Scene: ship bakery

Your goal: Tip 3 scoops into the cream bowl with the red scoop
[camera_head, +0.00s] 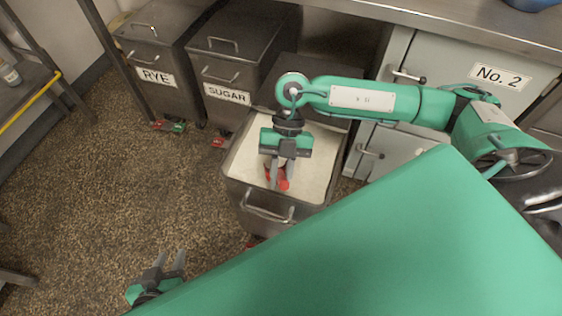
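The red scoop (283,180) is in an open metal bin (238,192) of pale powder (315,172), partly hidden by my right gripper. My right gripper (281,182) comes in from the right and points down into the bin. Its fingers are at the scoop, with red showing between and below them. I cannot tell whether they grip it or only stand around it. My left gripper (171,256) is at the bottom left over the floor, empty, its two fingers apart. I see no bowl that I can name as the cream bowl.
Lidded bins marked RYE (155,77) and SUGAR (227,95) stand behind to the left. A cabinet marked No. 2 (499,76) stands under a steel counter (440,14). A blue item (533,4) is cut off at the top right. Floor at left is clear.

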